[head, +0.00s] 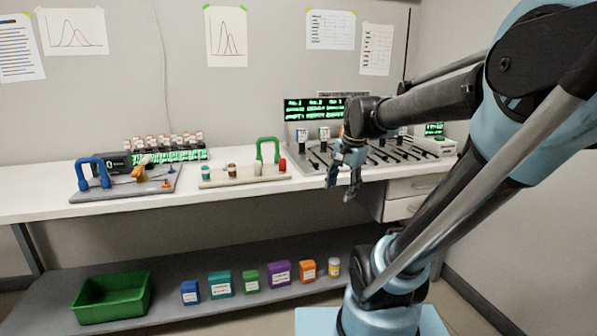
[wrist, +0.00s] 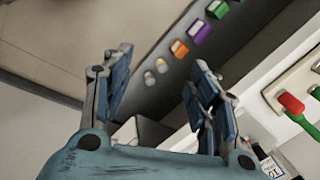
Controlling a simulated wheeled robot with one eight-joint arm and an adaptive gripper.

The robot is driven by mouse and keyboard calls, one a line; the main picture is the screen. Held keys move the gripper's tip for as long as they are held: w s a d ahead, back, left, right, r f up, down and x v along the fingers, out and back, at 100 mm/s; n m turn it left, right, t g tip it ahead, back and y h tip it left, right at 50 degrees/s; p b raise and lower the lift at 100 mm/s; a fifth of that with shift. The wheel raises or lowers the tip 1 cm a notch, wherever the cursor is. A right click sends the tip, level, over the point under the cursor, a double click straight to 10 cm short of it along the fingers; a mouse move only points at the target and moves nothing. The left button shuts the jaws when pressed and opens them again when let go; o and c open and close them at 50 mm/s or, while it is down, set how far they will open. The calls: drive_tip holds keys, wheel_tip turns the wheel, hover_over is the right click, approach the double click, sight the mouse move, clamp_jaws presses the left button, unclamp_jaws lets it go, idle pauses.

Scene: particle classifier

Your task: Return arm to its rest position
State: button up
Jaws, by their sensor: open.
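My gripper (head: 345,178) hangs in front of the right half of the white bench (head: 50,201) in the head view, its fingers pointing down. In the wrist view my gripper (wrist: 161,88) shows its two blue-and-grey fingers spread apart, with nothing between them. The arm is bent, reaching from the right side of the head view over to the bench. The fingers hide a part of the particle classifier machine (head: 398,155) behind them.
The bench carries a grey station with a blue handle (head: 93,172) and a board with a green handle (head: 267,149). The lower shelf holds a green bin (head: 111,299) and several coloured boxes, including a purple one (head: 279,274). Drawers (head: 403,208) sit under the bench's right end.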

drive_tip(key=s+d+f+n, duration=0.3)
drive_tip(key=s+f+n, duration=0.1)
drive_tip(key=s+f, duration=0.2)
drive_tip(key=s+d+f+n+h, duration=0.1)
drive_tip(key=s+d+f+n, duration=0.1)
drive_tip(key=s+f+n, duration=0.3)
drive_tip(key=s+f, duration=0.1)
drive_tip(key=s, duration=0.1)
drive_tip(key=shift+s+d+f, duration=0.15)
drive_tip(key=shift+s+d, duration=0.15)
drive_tip(key=shift+d, duration=0.1)
drive_tip(key=shift+w+f, duration=0.2)
drive_tip(key=shift+w, duration=0.2)
idle(0.4)
